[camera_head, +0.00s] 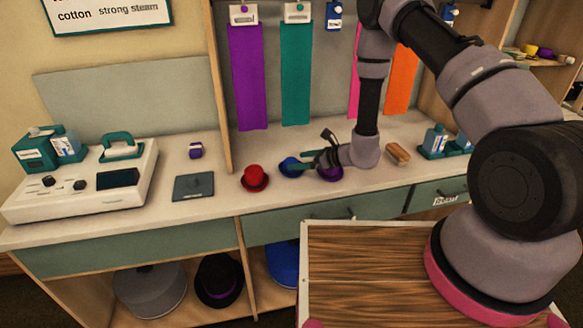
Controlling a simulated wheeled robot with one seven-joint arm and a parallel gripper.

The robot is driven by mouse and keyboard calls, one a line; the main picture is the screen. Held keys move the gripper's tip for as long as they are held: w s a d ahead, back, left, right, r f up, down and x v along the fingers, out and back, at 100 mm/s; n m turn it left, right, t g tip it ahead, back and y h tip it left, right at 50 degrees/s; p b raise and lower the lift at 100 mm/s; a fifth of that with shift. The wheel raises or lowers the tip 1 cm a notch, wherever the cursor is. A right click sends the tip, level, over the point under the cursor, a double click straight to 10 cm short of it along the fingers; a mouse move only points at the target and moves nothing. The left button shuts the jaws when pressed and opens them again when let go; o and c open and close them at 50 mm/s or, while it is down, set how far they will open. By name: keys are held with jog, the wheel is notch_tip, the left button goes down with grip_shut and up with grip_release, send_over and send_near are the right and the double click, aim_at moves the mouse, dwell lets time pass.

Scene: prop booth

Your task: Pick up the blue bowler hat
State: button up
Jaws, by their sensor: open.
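A small blue bowler hat (288,168) sits on the counter (222,197), between a red hat (254,178) and a purple hat (331,174). My gripper (295,161) is open and reaches in from the right, low over the counter, with its fingers pointing left at the blue hat. The fingers partly cover the blue hat, and the wrist partly covers the purple one. I cannot tell whether the fingers touch the blue hat. A larger blue hat (283,263) shows in the shelf below the counter, partly hidden.
A white steam machine (85,180) and a dark flat plate (194,187) stand to the left. A wooden brush (398,153) and blue bottles (436,141) stand to the right. Ribbons hang behind, including a teal one (296,75). Grey and black hats fill the lower shelf.

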aim_at(292, 161)
jog(key=shift+x, duration=2)
jog(key=shift+r, duration=0.15)
jog(key=c, duration=1.3)
jog(key=shift+c, duration=0.2)
